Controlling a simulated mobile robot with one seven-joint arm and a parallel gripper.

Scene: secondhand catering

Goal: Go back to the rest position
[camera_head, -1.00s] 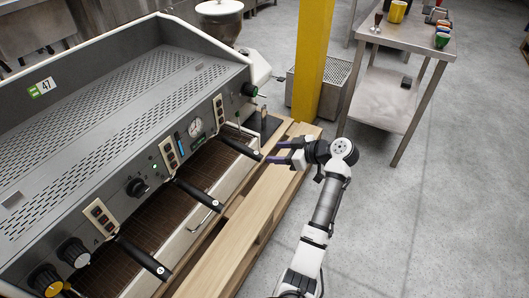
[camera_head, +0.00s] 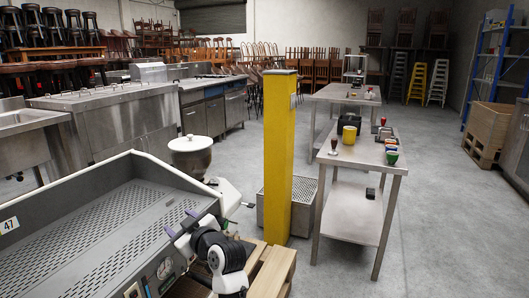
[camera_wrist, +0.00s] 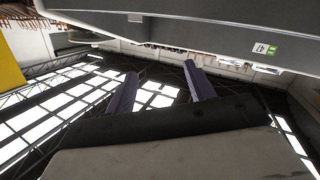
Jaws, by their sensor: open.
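My gripper (camera_wrist: 162,84) shows in the wrist view with its two purple fingers spread apart and nothing between them. In the head view my folded arm rises at the bottom centre, in front of the right end of the grey espresso machine (camera_head: 90,245). There the gripper is partly hidden by my own links and close to the machine's top edge in the picture. The wrist view looks upward, with roof windows behind the fingers. The machine's edge and its 47 label (camera_wrist: 265,48) cross the top of that view.
A yellow post (camera_head: 280,160) stands just beyond my arm. A wooden pallet-like stand (camera_head: 272,272) lies below. The floor at right is open.

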